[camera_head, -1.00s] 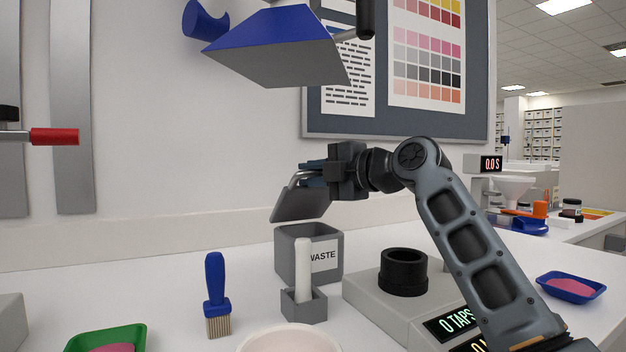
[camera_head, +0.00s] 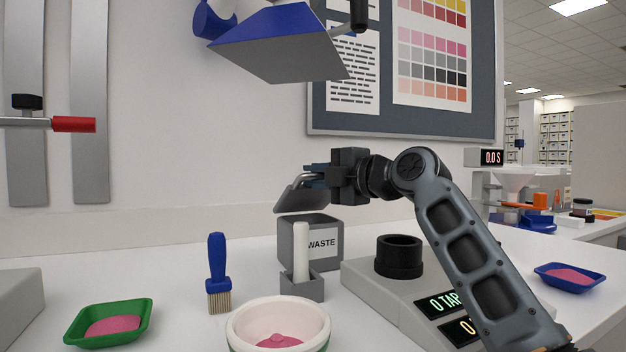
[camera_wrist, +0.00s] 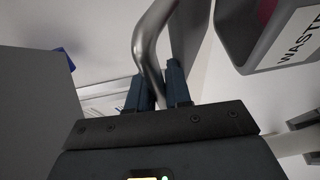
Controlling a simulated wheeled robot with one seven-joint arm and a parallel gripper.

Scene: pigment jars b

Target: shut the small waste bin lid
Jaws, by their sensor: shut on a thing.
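The small grey waste bin (camera_head: 323,263) with a white WASTE label stands on the counter; its corner and label also show at the upper right of the wrist view (camera_wrist: 270,50). Its grey lid (camera_head: 296,200) is raised above the bin's left side, tilted and partly open. My gripper (camera_head: 312,180) is above the bin. In the wrist view my gripper (camera_wrist: 160,92) has its blue fingers shut around the curved metal lid handle (camera_wrist: 148,45). The lid's hinge is hidden.
A grey holder (camera_head: 302,287) with a white pestle stands right in front of the bin. A brush (camera_head: 217,272), a green tray (camera_head: 80,329) and a white bowl (camera_head: 235,322) are nearer. A tapping machine (camera_head: 375,291) stands right of the bin. A blue hood (camera_head: 280,42) hangs above.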

